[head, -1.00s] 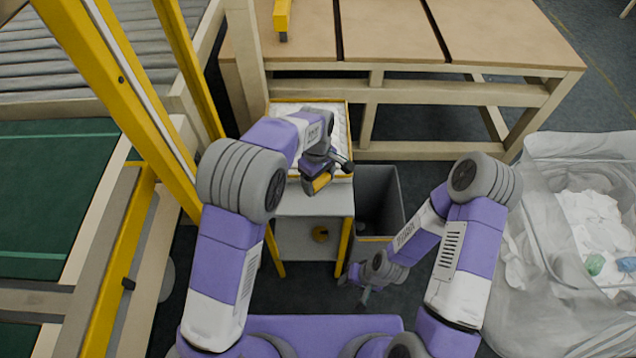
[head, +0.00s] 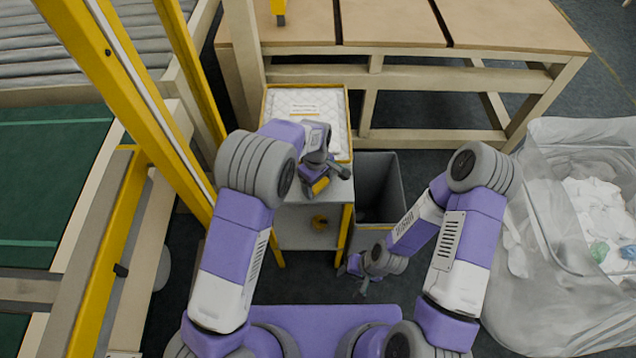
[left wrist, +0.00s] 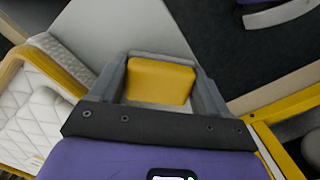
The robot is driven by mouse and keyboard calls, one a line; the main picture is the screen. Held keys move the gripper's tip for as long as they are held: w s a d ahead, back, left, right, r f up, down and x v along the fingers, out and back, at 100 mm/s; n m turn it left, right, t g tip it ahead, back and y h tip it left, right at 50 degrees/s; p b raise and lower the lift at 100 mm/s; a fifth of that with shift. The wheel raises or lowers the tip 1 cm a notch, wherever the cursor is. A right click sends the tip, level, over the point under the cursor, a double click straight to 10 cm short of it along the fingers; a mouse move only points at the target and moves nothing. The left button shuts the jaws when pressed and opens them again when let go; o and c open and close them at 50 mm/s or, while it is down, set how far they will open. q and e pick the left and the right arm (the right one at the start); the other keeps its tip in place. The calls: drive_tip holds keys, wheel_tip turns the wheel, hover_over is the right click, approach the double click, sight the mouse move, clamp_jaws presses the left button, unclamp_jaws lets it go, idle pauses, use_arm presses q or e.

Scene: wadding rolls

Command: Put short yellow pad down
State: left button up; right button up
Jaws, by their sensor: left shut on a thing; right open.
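The short yellow pad (head: 320,187) is between the fingers of my left gripper (head: 318,181), over the front right part of a grey stand. In the left wrist view the yellow pad (left wrist: 160,80) shows from above between both fingers of my left gripper (left wrist: 161,82), with the grey stand top (left wrist: 130,28) beyond it. Whether the pad touches the stand top, I cannot tell. My right gripper (head: 357,280) is open and empty, low in front of the grey bin, to the right of the stand.
A yellow-rimmed tray (head: 347,118) with a white quilted pad (head: 306,104) sits on the back of the stand (head: 298,214). An open grey bin (head: 378,192) stands right of it. A wooden table (head: 395,24) lies behind. A clear bag of white wadding (head: 585,225) is at right.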

use_arm(q)
drive_tip(key=shift+f, duration=0.15)
drive_tip(key=o, duration=1.2)
drive_tip(key=shift+c, duration=0.2)
wheel_tip(320, 180, up, 12)
drive_tip(key=p, duration=0.3)
drive_tip(key=shift+w+a, duration=0.25)
drive_tip(key=shift+s, duration=0.1)
